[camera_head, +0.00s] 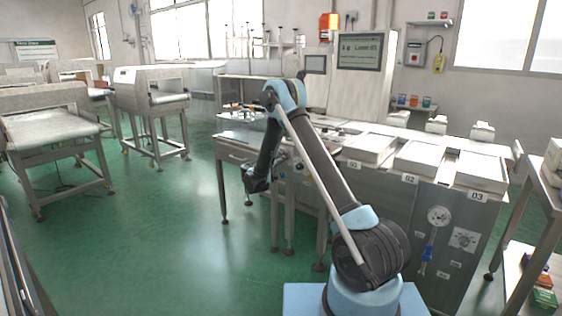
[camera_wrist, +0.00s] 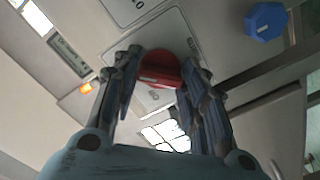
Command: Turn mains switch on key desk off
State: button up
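A round red knob (camera_wrist: 158,68) with a raised grip bar sits on a pale marked plate (camera_wrist: 178,32) in the wrist view. It looks like the mains switch. My gripper (camera_wrist: 160,62) has its two dark fingers apart, one on each side of the knob. Whether the fingertips touch it I cannot tell. In the head view my arm bends down over the left end of the metal key desk (camera_head: 232,153). The knob and fingertips cannot be made out there.
A blue knob (camera_wrist: 265,21) sits at the upper right of the wrist view. In the head view, a long cabinet with numbered trays (camera_head: 420,158) stands to the right, and a screen (camera_head: 360,50) stands behind. Green floor (camera_head: 150,220) is open to the left.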

jog(key=shift+c, duration=0.6)
jog(key=shift+a+n, duration=0.1)
jog(key=shift+n, duration=8.9)
jog(key=o, duration=1.1)
jog(key=shift+c, duration=0.2)
